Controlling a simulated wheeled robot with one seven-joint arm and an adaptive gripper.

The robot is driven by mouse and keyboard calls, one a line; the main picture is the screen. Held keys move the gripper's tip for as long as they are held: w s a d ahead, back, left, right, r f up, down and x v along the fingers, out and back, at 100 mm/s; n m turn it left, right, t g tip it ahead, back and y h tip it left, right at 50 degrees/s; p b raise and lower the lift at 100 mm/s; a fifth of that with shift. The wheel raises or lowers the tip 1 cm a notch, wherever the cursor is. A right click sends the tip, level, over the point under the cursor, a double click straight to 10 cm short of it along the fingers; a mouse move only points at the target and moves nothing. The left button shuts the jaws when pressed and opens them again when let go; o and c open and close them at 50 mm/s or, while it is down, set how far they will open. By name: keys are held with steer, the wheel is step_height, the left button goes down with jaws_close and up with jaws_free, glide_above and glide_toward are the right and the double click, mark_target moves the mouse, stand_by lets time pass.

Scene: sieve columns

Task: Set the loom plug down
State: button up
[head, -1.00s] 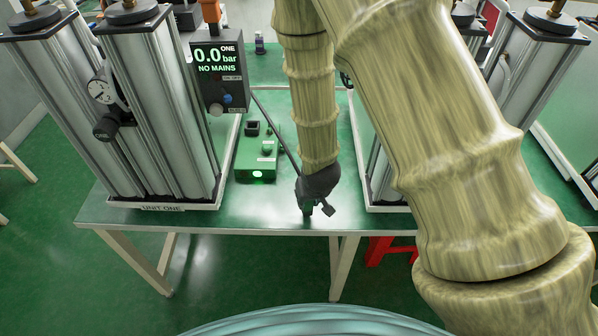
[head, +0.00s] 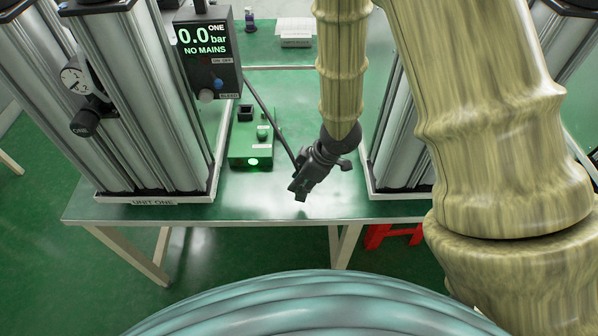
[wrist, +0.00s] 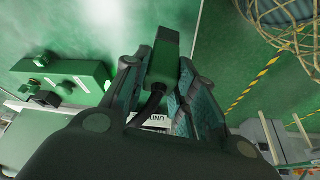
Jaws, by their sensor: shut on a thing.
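My gripper (head: 301,189) is shut and tilted over the front part of the green bench (head: 250,208). In the wrist view, the loom plug (wrist: 163,58), a green block with a dark end, sits between the two fingers of my gripper (wrist: 164,75). A black cable (wrist: 152,104) shows at its lower end. In the head view the dark gripper hides most of the plug. The loom's black cable (head: 268,119) runs from near the display box down to my gripper. I cannot tell whether the plug touches the bench.
A green box (head: 250,160) with a lit lamp stands left of my gripper. Unit one's metal columns (head: 150,110) stand farther left, beside the display box (head: 208,55) reading 0.0 bar, NO MAINS. More columns (head: 400,150) stand right.

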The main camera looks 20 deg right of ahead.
steer(key=shift+w+d+f+n+g+y+p, duration=0.15)
steer(key=shift+w+d+f+n+p, duration=0.5)
steer(key=shift+w+p, duration=1)
steer(key=shift+w+d+f+n+g+y+p, duration=0.2)
steer(key=shift+w+d+f+n+p, duration=0.45)
steer(key=shift+w, duration=1.95)
steer(key=shift+w+d+f+n+g+h+p, duration=0.1)
steer(key=shift+w+d+f+n+g+p, duration=0.25)
steer(key=shift+w+f+p, duration=1.25)
steer(key=shift+w+r+b, duration=0.3)
steer(key=shift+w+r, duration=0.2)
steer(key=shift+r, duration=0.15)
steer(key=o, duration=1)
steer(key=shift+o, duration=0.2)
steer(key=b+v, duration=0.2)
steer(key=v, duration=1)
steer(key=shift+s+d, duration=0.1)
steer(key=shift+s, duration=0.05)
